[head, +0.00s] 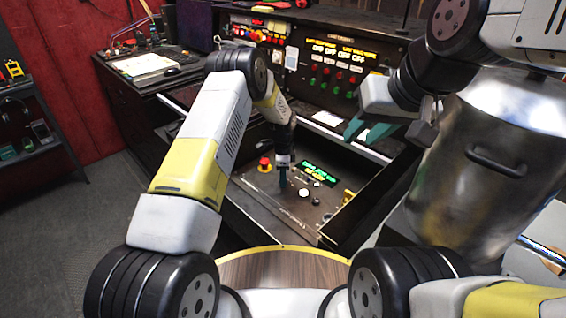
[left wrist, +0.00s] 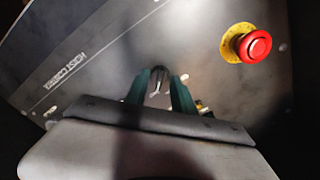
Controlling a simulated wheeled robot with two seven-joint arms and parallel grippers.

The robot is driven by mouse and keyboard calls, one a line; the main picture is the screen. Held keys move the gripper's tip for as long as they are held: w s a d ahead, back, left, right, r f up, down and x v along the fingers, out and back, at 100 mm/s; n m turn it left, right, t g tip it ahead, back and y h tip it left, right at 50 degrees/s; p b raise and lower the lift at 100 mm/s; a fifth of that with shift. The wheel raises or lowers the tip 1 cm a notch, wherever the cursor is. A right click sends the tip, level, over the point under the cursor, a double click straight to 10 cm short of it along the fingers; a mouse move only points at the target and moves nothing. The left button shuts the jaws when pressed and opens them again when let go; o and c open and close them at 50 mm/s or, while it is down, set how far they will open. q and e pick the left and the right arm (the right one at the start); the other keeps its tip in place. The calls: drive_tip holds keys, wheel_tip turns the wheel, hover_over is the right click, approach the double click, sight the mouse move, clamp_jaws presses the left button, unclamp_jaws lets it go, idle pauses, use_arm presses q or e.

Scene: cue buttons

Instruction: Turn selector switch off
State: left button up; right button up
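A sloped control panel (head: 262,186) holds the controls in the head view. The selector switch (left wrist: 157,79) is a small black knob with a pale mark, seen in the left wrist view. My left gripper (left wrist: 158,92) points at the panel with one green finger on either side of the knob, gaps showing between. In the head view my left gripper (head: 283,182) hides the knob. I cannot tell how deep the fingers reach around it. My right gripper (head: 367,131) is raised at the right, its two green fingers apart and empty.
A red emergency button (head: 265,164) on a yellow base is left of my left gripper; it also shows in the left wrist view (left wrist: 254,46). A large metal drum (head: 480,160) stands at the right.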

use_arm(q)
clamp_jaws()
drive_tip(key=n, duration=0.6)
drive_tip(key=shift+n, duration=0.3)
drive_tip(key=n, duration=0.5)
drive_tip(key=shift+n, duration=0.3)
drive_tip(key=n, duration=0.5)
drive_tip(key=shift+n, duration=0.3)
unclamp_jaws()
